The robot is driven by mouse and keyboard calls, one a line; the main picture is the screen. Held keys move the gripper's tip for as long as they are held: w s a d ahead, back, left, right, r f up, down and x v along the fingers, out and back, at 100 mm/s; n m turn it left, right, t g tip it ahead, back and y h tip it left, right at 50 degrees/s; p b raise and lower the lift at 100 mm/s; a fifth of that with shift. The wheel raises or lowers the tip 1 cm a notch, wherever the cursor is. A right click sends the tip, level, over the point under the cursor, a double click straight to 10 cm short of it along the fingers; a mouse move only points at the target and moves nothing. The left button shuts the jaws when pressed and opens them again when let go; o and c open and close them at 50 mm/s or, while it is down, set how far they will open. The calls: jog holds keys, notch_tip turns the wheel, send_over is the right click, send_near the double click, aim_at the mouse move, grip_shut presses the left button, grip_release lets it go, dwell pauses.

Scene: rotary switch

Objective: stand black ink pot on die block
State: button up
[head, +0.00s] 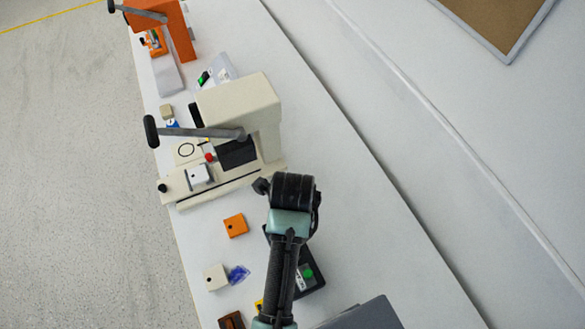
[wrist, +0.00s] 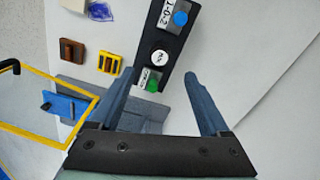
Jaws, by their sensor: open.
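In the head view a cream lever press (head: 240,105) stands on the bench, with a pale block (head: 200,174) on its base. I cannot tell whether that is the die block. A black cylindrical thing (head: 195,115) shows at the press's far side, partly hidden; I cannot tell whether it is the ink pot. My gripper (wrist: 160,76) is open and empty in the wrist view, its fingers apart, with a black control box seen between and beyond them. In the head view my arm hides the fingers.
The black control box (wrist: 172,45) has blue, white and green controls. Brown (wrist: 72,51) and yellow (wrist: 109,63) blocks lie beside it. An orange block (head: 235,225) and a cream block (head: 216,277) lie before the press. An orange press (head: 165,25) stands farther off. The bench's right side is clear.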

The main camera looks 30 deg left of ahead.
jog(key=shift+r, duration=0.75)
